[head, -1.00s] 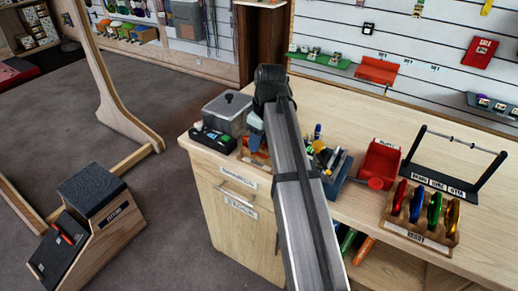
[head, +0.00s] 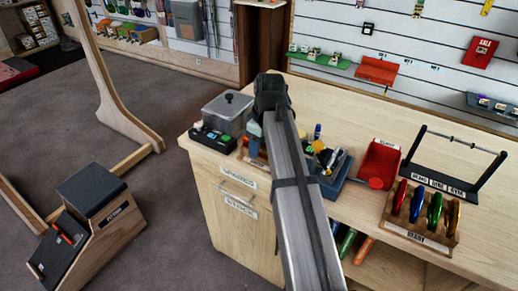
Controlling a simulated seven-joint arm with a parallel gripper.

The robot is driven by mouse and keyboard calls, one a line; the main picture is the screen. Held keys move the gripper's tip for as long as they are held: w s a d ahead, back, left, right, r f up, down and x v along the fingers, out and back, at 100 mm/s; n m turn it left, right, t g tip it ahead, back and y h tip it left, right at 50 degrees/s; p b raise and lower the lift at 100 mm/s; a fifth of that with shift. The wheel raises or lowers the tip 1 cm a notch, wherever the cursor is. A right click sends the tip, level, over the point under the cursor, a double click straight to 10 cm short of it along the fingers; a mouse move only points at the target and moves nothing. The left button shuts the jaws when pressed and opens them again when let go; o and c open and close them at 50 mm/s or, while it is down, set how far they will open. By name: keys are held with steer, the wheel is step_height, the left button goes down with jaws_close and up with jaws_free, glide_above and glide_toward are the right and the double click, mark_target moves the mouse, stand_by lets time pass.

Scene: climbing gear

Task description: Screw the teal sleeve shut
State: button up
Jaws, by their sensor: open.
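A blue fixture (head: 333,188) stands on the wooden counter just right of my arm. It carries a cluster of dark, grey and yellow parts (head: 322,157). I cannot make out a teal sleeve at this size, and my arm hides part of the area beside the fixture. My gripper (head: 257,143) is open, pointing down over the counter to the left of the fixture, near an orange-red item (head: 253,152). Its fingertips are small and partly hidden by the arm, and I see nothing held in it.
A lidded grey box (head: 227,112) and a black tray of small coloured items (head: 212,140) stand left of my gripper. The counter behind is clear.

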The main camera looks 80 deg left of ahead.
steer(key=shift+s+d, duration=0.35)
steer(key=shift+r, duration=1.45)
steer(key=shift+w+a, duration=0.1)
steer(key=shift+w+a, duration=0.4)
steer(key=shift+f, duration=0.15)
stand_by(0.4)
steer(key=shift+f, duration=1.3)
